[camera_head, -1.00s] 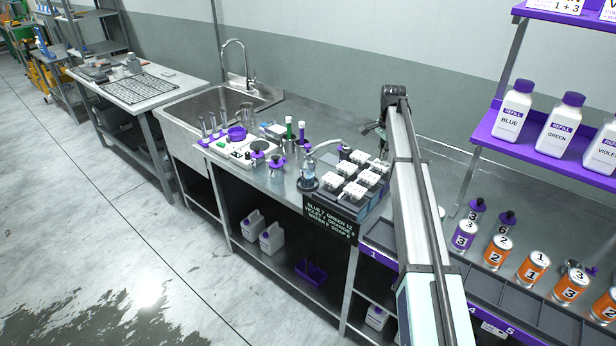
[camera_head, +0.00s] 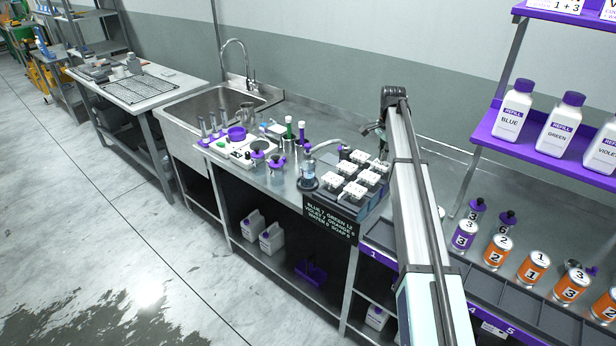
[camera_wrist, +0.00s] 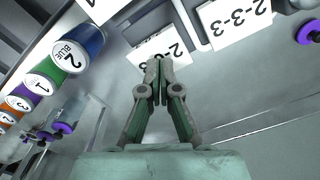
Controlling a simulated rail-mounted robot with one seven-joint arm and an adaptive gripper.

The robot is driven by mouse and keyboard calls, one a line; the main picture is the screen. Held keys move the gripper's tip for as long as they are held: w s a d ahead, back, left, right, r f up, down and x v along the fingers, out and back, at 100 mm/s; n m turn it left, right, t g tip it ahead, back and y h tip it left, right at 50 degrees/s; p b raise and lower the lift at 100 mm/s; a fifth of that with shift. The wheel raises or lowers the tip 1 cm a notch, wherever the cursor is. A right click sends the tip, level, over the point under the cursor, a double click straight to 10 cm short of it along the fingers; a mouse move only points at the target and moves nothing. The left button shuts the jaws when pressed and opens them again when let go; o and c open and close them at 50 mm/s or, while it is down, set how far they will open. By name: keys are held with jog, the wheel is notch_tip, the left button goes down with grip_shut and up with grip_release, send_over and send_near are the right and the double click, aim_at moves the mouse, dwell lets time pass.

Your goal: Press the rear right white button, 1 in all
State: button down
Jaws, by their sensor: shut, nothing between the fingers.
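A grey block (camera_head: 337,205) on the bench carries several white, button-like plates with dark marks, set in rows. The rear right white plate (camera_head: 380,166) lies beside my arm in the head view. In the wrist view, one white plate (camera_wrist: 148,50) is directly beyond my fingertips, its number partly covered by them. Another white plate marked 2-3-3 (camera_wrist: 233,20) is to its right. My gripper (camera_wrist: 157,64) is shut and empty, its tips overlapping the nearer plate's edge; I cannot tell whether they touch. In the head view my gripper (camera_head: 376,130) is small and partly hidden by my arm.
A white panel (camera_head: 238,155) with purple-topped vessels is farther left. Orange and purple numbered cans (camera_head: 537,264) stand right of my arm, below a purple shelf (camera_head: 550,137) of refill bottles.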

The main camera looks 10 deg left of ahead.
aim_at(382, 164)
jog(key=shift+f+b, duration=0.4)
jog(key=shift+f, duration=1.2)
jog(key=shift+r, duration=0.1)
jog(key=shift+r+p, duration=0.85)
jog(key=shift+r, duration=0.8)
jog(key=shift+r, duration=0.1)
notch_tip(382, 164, up, 6)
jog(key=p, duration=0.2)
jog(key=shift+p, duration=0.35)
